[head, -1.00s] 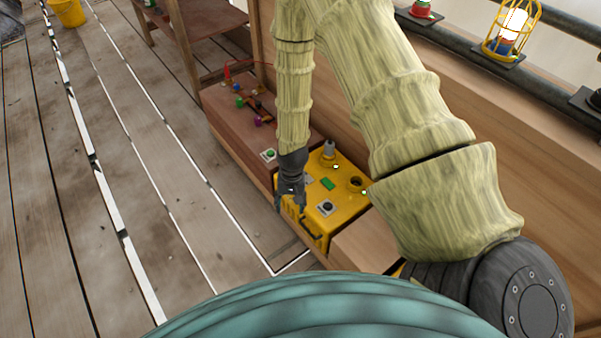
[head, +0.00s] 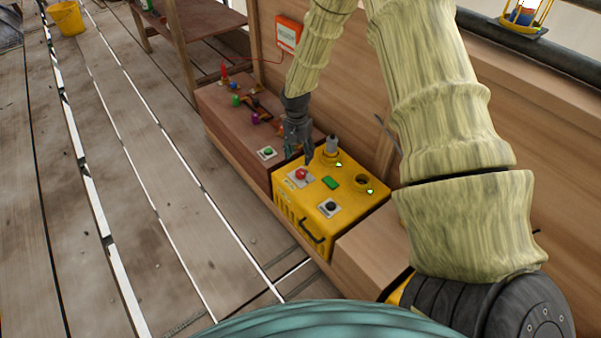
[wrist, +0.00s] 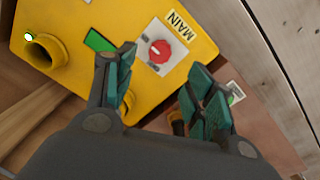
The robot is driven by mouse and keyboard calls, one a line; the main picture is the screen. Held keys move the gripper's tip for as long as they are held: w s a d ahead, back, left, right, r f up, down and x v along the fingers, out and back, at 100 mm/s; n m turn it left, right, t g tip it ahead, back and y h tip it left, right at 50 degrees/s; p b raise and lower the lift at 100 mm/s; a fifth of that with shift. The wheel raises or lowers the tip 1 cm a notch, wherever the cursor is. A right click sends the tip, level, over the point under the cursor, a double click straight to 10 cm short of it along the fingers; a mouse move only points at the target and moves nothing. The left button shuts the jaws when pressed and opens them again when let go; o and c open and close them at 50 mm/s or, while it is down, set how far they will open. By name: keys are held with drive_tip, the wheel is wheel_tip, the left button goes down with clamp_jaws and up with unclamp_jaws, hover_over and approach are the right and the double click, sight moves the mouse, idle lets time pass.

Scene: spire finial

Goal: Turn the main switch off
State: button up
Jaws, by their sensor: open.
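The main switch (head: 301,174) is a red rotary knob on a light plate on top of the yellow box (head: 310,207). In the wrist view the red knob (wrist: 159,51) sits beside a label reading MAIN (wrist: 179,27). My gripper (head: 304,158) is above the box's far edge, close to the knob and apart from it. In the wrist view my gripper's fingers (wrist: 165,82) are spread with nothing between them, and the knob lies just beyond the gap. The knob's pointer direction is too small to read surely.
A brown box (head: 222,118) with small coloured parts stands beyond.

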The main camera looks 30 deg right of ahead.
sight(300, 172)
wheel_tip(300, 172, down, 8)
drive_tip(key=shift+s+f+b, duration=0.15)
drive_tip(key=shift+f+b, duration=0.1)
drive_tip(key=shift+b, duration=0.95)
drive_tip(key=c, duration=1)
